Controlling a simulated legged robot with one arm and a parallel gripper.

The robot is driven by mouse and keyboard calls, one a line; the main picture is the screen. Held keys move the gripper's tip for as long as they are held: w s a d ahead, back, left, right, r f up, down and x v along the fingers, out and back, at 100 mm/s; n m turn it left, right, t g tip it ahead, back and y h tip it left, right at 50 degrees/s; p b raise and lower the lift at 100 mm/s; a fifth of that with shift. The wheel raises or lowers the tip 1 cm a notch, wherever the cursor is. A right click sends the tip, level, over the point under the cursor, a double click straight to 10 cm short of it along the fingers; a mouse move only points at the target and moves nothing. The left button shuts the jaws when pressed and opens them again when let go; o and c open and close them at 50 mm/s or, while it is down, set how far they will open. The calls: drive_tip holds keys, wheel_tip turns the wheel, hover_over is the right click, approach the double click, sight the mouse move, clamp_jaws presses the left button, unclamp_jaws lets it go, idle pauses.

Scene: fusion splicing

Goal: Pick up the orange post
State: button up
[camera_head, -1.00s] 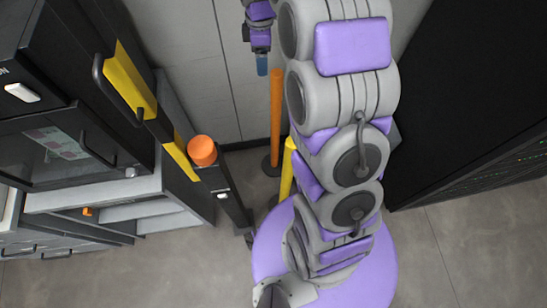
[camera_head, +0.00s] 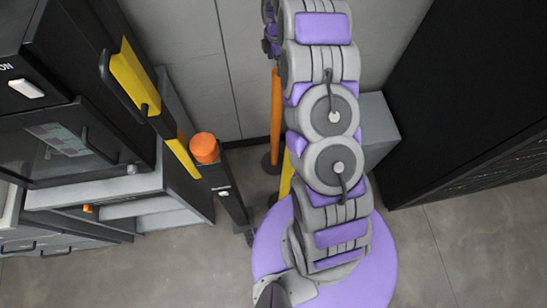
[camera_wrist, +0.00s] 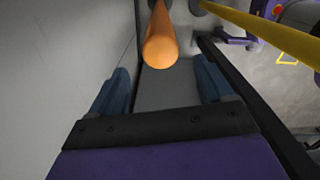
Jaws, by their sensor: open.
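The orange post (camera_head: 276,112) stands upright on a dark round base near the back wall, left of my arm. In the head view the fingers are hidden or too small to make out.
A yellow post (camera_head: 286,173) stands close to the orange one; it also crosses the wrist view's upper right (camera_wrist: 265,28). A dark stand with an orange cylinder top (camera_head: 204,148) is to the left, beside cabinets with a yellow panel. A black rack (camera_head: 470,110) fills the right.

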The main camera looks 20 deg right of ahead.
sight(275, 81)
drive_tip(key=d+f, duration=0.2)
drive_tip(key=f, duration=0.1)
drive_tip(key=d+f+b, duration=0.1)
drive_tip(key=f, duration=0.1)
drive_tip(key=a+f+b, duration=0.1)
drive_tip(key=a+f, duration=0.2)
drive_tip(key=shift+s+a+f, duration=0.15)
drive_tip(key=shift+a+f, duration=0.2)
drive_tip(key=shift+f, duration=0.05)
drive_tip(key=shift+d+f+b, duration=0.3)
drive_tip(key=shift+d+f, duration=0.5)
drive_tip(key=shift+d, duration=0.55)
drive_tip(key=shift+c, duration=0.5)
drive_tip(key=shift+a, duration=1.1)
drive_tip(key=c, duration=0.6)
drive_tip(key=shift+d, duration=0.1)
drive_tip(key=shift+c, duration=0.7)
drive_tip(key=shift+d, duration=0.6)
drive_tip(key=shift+c, duration=1.4)
drive_tip(key=shift+d, duration=0.25)
drive_tip(key=c, duration=0.3)
drive_tip(key=shift+a, duration=0.7)
clamp_jaws()
